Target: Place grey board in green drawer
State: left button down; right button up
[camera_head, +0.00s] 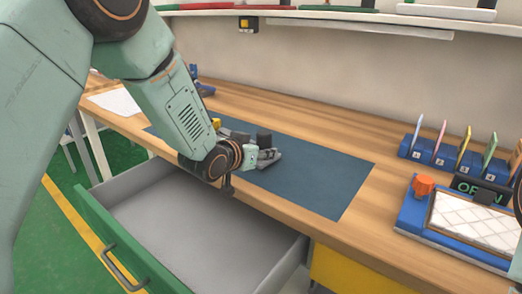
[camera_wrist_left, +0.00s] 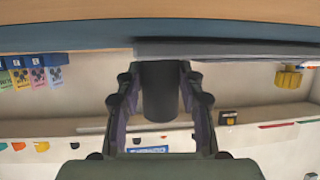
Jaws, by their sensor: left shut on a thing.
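A blue tray (camera_head: 410,215) with a white quilted pad stands at the table's right. Blue holders (camera_head: 430,157) with coloured cards stand behind it. A white sheet (camera_head: 115,102) lies at the far left. A yellow front (camera_head: 345,275) is right of the drawer.

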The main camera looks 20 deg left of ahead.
pick_arm(q)
jog(key=shift+f, duration=0.1)
jog(key=c, duration=1.1)
grip_release()
jog(key=shift+f, duration=0.15)
jog(key=shift+o, duration=1.4)
jog(key=shift+b, duration=0.45)
jog(key=v, duration=0.2)
jog(key=p+v, duration=0.1)
jog(key=v, duration=0.1)
jog(key=a+p+v, duration=0.1)
jog(key=v, duration=0.2)
jog(key=shift+w+r, duration=0.2)
jog(key=shift+r, duration=0.1)
jog(key=shift+s, duration=0.4)
